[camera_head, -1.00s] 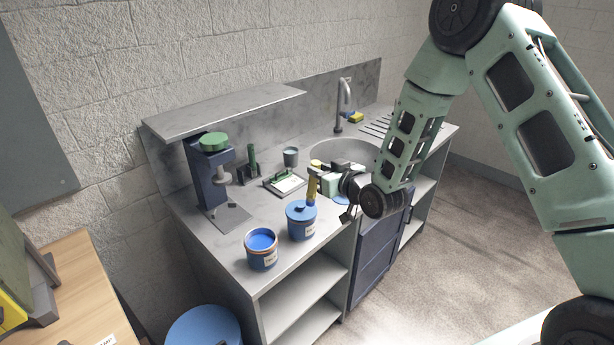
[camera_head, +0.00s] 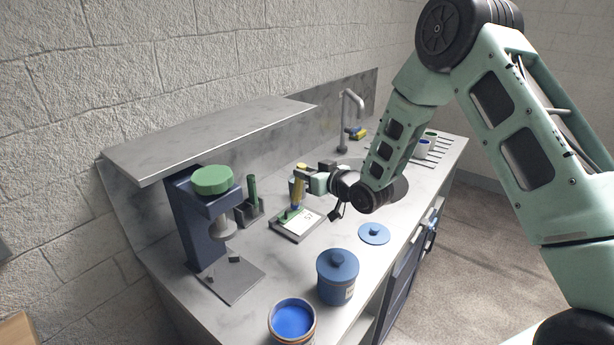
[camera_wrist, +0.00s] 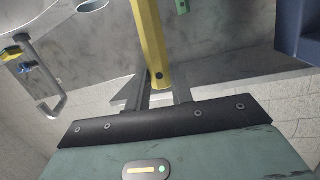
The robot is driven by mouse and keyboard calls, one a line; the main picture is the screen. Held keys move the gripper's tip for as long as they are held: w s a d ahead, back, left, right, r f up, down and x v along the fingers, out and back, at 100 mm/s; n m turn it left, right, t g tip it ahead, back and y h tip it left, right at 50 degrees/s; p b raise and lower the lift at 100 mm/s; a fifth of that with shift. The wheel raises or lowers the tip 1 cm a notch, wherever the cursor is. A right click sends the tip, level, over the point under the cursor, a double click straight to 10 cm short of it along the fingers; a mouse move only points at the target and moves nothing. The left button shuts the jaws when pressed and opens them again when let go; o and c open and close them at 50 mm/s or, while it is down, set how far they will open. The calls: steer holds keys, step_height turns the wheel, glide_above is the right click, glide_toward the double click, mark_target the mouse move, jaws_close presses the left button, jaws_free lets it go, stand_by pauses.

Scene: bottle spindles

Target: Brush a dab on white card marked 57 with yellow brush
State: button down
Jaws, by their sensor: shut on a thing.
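My gripper (camera_head: 307,180) is shut on the yellow brush (camera_head: 298,186) and holds it roughly upright over the counter. In the wrist view the yellow brush handle (camera_wrist: 150,42) stands between the two fingers. The brush's lower end looks bluish and is at the white card (camera_head: 305,222); I cannot tell whether it touches. The card lies flat on a grey board with a green clip at its left. A small dark mark shows on the card, too small to read.
An open pot of blue paint (camera_head: 293,320) and a lidded blue pot (camera_head: 338,275) stand at the front. A loose blue lid (camera_head: 374,233) lies right of the card. A dark blue press with a green top (camera_head: 212,180) stands left, under an overhanging shelf (camera_head: 215,140).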

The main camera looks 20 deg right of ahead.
steer(key=shift+f+b, duration=1.45)
steer(key=shift+f, duration=1.4)
steer(key=shift+f+b, duration=0.6)
steer(key=shift+f, duration=0.05)
steer(key=shift+d, duration=0.1)
steer(key=shift+b, duration=0.6)
